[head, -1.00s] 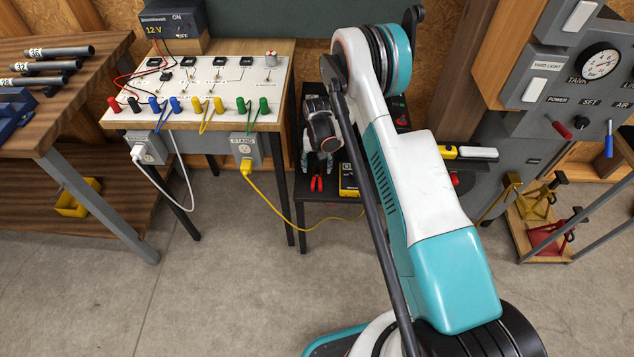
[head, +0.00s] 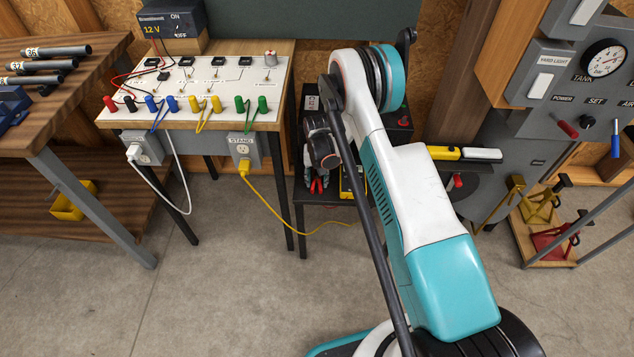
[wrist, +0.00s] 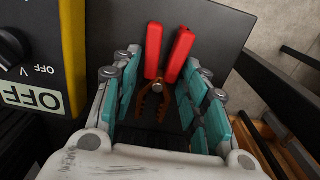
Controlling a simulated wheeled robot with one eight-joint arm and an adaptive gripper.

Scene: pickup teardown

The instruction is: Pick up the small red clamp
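The small red clamp (wrist: 181,54) has two red handles and copper-coloured jaws, and lies on a dark surface in the wrist view. My gripper (wrist: 164,70) is open, with teal-padded fingers on both sides of the jaws. The handles reach out beyond the fingertips. I see gaps between the pads and the jaws, and cannot tell the exact height of the fingers over the surface. In the head view the red handles (head: 316,186) show just below my gripper (head: 314,172), on the small dark stand; my arm hides part of it.
A yellow-edged meter with an OFF label (wrist: 73,60) stands close on the left in the wrist view. The workbench with coloured terminals (head: 190,121) is left of the stand. A yellow cable (head: 278,212) runs to the stand. A grey control cabinet (head: 560,85) is at right.

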